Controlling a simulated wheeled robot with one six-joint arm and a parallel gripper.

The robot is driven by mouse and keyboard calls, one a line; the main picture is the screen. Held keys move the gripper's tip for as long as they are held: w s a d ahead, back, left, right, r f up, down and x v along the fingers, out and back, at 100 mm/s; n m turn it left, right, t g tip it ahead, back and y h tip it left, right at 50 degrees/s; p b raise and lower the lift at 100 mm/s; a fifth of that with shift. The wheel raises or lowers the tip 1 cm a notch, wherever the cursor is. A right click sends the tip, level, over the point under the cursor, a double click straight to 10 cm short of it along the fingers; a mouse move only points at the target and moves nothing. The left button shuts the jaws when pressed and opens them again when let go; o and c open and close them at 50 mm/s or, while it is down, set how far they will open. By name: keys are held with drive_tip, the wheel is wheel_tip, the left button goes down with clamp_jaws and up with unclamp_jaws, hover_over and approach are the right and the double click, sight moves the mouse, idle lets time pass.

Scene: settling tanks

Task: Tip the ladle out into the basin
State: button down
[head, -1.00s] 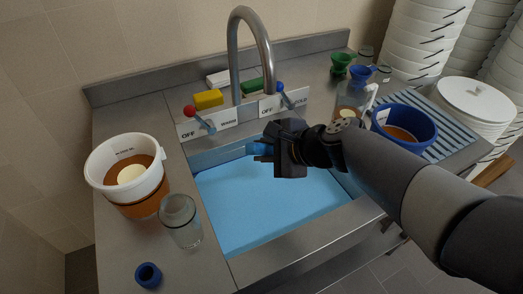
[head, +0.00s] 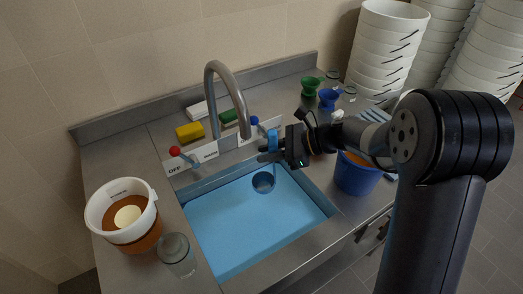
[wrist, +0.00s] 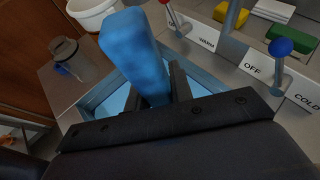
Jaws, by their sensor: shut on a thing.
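My gripper (head: 272,156) is shut on the upright blue handle of the ladle (head: 273,140), above the back right part of the basin. The ladle's cup (head: 263,182) hangs below the gripper, over the blue basin (head: 235,235). Its round rim shows, but I cannot tell its exact tilt or whether it holds anything. In the wrist view the thick blue handle (wrist: 137,55) stands between the jaws (wrist: 160,88). The cup is hidden there.
A steel faucet (head: 211,80) arches behind the basin, with red (head: 175,150) and blue (head: 254,120) knobbed levers. A white bucket of brown liquid (head: 122,190) and a glass jar (head: 177,250) stand left. A blue bucket (head: 355,178) stands right, close to my arm.

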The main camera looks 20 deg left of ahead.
sight(271, 136)
drive_tip(key=shift+w+d+r+p, duration=0.15)
drive_tip(key=shift+w+r+p, duration=0.15)
drive_tip(key=shift+w, duration=0.2)
drive_tip(key=shift+f, duration=0.1)
drive_tip(key=shift+r+p, duration=1.6)
drive_tip(key=shift+r, duration=0.95)
drive_tip(key=shift+s+f, duration=0.1)
